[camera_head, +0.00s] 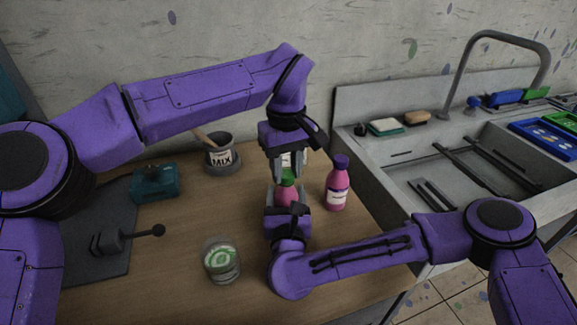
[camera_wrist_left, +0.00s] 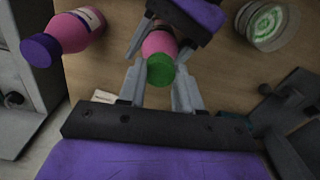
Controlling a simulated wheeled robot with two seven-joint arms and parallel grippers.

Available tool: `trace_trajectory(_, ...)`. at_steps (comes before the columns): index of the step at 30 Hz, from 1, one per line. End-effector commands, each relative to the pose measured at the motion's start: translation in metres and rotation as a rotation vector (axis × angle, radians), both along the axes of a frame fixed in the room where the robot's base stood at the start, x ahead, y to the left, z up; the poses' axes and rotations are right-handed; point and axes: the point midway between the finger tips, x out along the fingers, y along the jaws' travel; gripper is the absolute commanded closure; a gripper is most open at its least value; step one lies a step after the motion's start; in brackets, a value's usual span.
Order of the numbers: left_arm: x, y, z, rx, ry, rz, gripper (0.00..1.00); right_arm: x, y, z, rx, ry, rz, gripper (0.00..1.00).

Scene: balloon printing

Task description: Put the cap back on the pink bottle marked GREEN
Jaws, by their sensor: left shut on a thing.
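The pink bottle (camera_head: 286,195) stands upright at mid-table, between the fingers of my right gripper (camera_head: 287,201), which is shut on it. Its label is hidden. My left gripper (camera_head: 288,165) points down from above, shut on the green cap (camera_head: 289,174). In the left wrist view the green cap (camera_wrist_left: 160,70) lies between my left fingertips (camera_wrist_left: 158,75), in line with the pink bottle (camera_wrist_left: 158,42). The cap is at the bottle's top; I cannot tell whether it is seated or just above.
A second pink bottle with a purple cap (camera_head: 336,185) stands close on the right. A glass jar with green contents (camera_head: 221,260) is at the front, a MIX pot (camera_head: 219,154) and teal box (camera_head: 155,183) at the left. The sink (camera_head: 440,170) is beyond the table's right edge.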

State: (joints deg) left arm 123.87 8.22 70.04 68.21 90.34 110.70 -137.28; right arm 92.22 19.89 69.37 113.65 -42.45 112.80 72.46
Motion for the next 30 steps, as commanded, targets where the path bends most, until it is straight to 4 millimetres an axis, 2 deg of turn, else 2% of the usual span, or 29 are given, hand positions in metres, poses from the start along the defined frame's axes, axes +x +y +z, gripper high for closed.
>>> trace_trajectory(3, 0.0027, 0.0020, 0.0004, 0.000, -0.006, -0.243, 0.94, -0.0006, -0.0001, -0.0007, 0.001, 0.002, 0.000, 1.00)
trace_trajectory(6, 0.0031, 0.0023, 0.0005, 0.000, -0.007, -0.362, 0.94, -0.0007, -0.0001, -0.0007, 0.001, 0.002, 0.000, 1.00)
trace_trajectory(16, 0.0042, 0.0030, 0.0008, 0.001, -0.010, -0.407, 0.94, -0.0011, 0.0003, -0.0008, 0.002, 0.002, 0.002, 1.00)
trace_trajectory(17, 0.0043, 0.0031, 0.0008, 0.002, -0.011, -0.406, 0.63, -0.0011, 0.0003, -0.0008, 0.002, 0.002, 0.002, 1.00)
trace_trajectory(19, 0.0041, 0.0031, 0.0007, 0.002, -0.010, -0.406, 0.41, -0.0011, 0.0004, -0.0008, 0.001, 0.002, 0.002, 1.00)
trace_trajectory(27, 0.0024, 0.0017, 0.0008, 0.000, -0.005, -0.407, 0.41, -0.0007, 0.0003, -0.0008, 0.001, 0.002, 0.001, 1.00)
trace_trajectory(30, 0.0026, 0.0014, 0.0097, -0.001, -0.006, -0.406, 0.41, -0.0006, 0.0003, -0.0007, 0.001, 0.002, 0.001, 1.00)
